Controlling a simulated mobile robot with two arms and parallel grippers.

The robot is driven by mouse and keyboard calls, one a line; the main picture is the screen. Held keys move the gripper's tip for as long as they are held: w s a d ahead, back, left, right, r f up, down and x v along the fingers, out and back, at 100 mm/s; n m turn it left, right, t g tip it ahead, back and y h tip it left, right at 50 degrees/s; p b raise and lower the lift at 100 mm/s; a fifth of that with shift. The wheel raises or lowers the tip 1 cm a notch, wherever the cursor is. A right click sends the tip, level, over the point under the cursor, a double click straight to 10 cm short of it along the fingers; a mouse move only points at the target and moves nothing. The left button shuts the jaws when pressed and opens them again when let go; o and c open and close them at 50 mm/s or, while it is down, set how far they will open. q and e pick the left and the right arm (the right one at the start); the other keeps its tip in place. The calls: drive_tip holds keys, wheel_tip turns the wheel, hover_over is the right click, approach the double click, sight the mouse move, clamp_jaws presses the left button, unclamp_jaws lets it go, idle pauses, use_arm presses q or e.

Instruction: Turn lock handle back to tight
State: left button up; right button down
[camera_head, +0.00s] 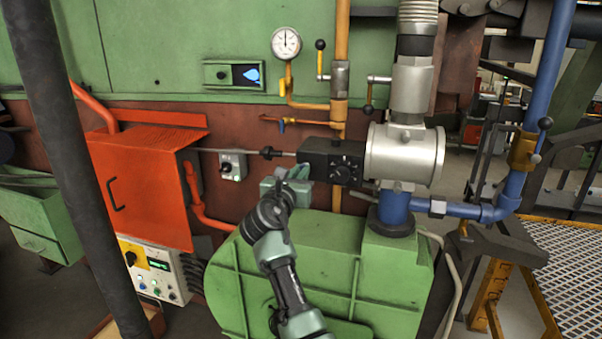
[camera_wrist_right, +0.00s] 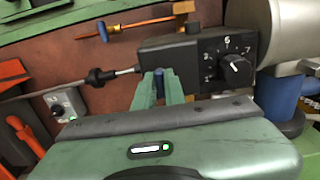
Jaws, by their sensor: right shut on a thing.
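My right gripper (camera_head: 297,176) is at the lower left corner of the black dial box (camera_head: 333,160). In the right wrist view its two green fingers (camera_wrist_right: 160,88) are shut on a small blue-tipped lock handle (camera_wrist_right: 159,82), which stands up between them just below the box. The black dial box (camera_wrist_right: 205,55) carries a round black knob (camera_wrist_right: 236,69) with white numbers around it. The knob also shows in the head view (camera_head: 342,175). In the head view the lock handle is hidden by the gripper. My left gripper is not in view.
A metal rod with a black joint (camera_head: 267,152) enters the box from the left. A silver cylinder (camera_head: 405,155) adjoins the box on the right. A green housing (camera_head: 320,250) lies below. A grey switch box (camera_head: 232,165) and an orange cabinet (camera_head: 145,190) stand at left.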

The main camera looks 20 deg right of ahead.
use_arm(q)
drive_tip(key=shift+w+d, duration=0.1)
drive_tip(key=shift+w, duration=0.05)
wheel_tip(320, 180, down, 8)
drive_tip(key=b, duration=0.8)
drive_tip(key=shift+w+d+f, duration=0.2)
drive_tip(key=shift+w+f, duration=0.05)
use_arm(e)
drive_tip(key=shift+d+m, duration=0.15)
drive_tip(key=shift+m, duration=4.3)
drive_tip(key=shift+d+m, duration=0.1)
drive_tip(key=shift+m, duration=4.35)
use_arm(q)
drive_tip(key=shift+b, duration=0.3)
use_arm(e)
drive_tip(key=shift+r, duration=0.1)
drive_tip(key=c, duration=1.5)
unclamp_jaws()
drive_tip(key=shift+w+f, duration=0.15)
drive_tip(key=shift+f, duration=0.2)
